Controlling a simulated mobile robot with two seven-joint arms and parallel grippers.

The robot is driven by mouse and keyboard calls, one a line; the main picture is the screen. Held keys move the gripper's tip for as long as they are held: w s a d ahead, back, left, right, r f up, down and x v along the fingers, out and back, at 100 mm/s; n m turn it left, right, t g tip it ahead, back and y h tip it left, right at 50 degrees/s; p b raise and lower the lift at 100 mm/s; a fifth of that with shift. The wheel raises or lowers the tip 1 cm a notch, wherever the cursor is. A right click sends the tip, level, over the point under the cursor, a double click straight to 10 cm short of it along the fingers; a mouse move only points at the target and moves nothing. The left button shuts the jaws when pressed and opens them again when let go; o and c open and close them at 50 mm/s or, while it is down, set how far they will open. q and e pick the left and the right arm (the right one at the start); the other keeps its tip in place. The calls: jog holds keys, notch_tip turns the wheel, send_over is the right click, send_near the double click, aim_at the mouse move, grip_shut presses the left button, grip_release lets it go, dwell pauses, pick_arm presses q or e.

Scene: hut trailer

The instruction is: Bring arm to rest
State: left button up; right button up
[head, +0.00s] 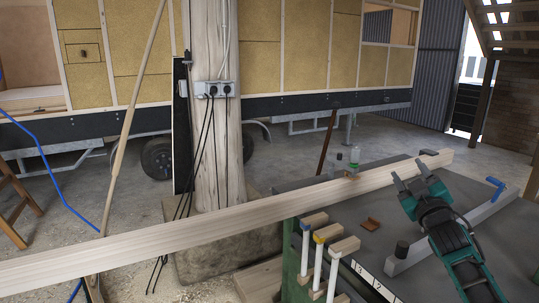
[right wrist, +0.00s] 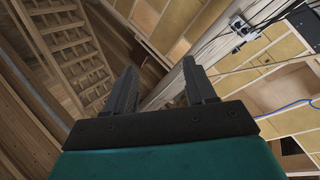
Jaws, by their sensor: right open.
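My right gripper (head: 411,172) is in the right half of the head view, above the dark workbench top (head: 300,185). Its two fingers are apart and empty, close in the picture to the long wooden beam (head: 270,208). I cannot tell whether it touches the beam. In the right wrist view the open fingers (right wrist: 160,88) point at the far walls, with nothing between them. My left gripper is not in view.
The beam crosses the head view and rests partly on the bench. A wooden post (head: 213,130) stands behind.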

jog(key=s+a+f+m+g, duration=0.15)
jog(key=s+f, duration=0.25)
jog(key=f, duration=0.4)
jog(key=s+a+f+m+g+y, duration=0.1)
jog(key=s+a+f+g, duration=0.2)
jog(key=s+f, duration=0.35)
jog(key=s+a+f+m+g, duration=0.2)
jog(key=a+f, duration=0.1)
jog(key=f, duration=0.7)
jog(key=s+a+f+g, duration=0.2)
jog(key=s+a+f, duration=0.2)
jog(key=s, duration=0.8)
jog(key=s+a+f+g+y, duration=0.1)
jog(key=s+a+f, duration=0.3)
jog(key=s, duration=0.8)
notch_tip(320, 180, down, 2)
jog(key=shift+s+f+m+g, duration=0.15)
jog(key=shift+s+m+g, duration=0.1)
jog(key=shift+m+g, duration=0.1)
jog(key=shift+a, duration=0.1)
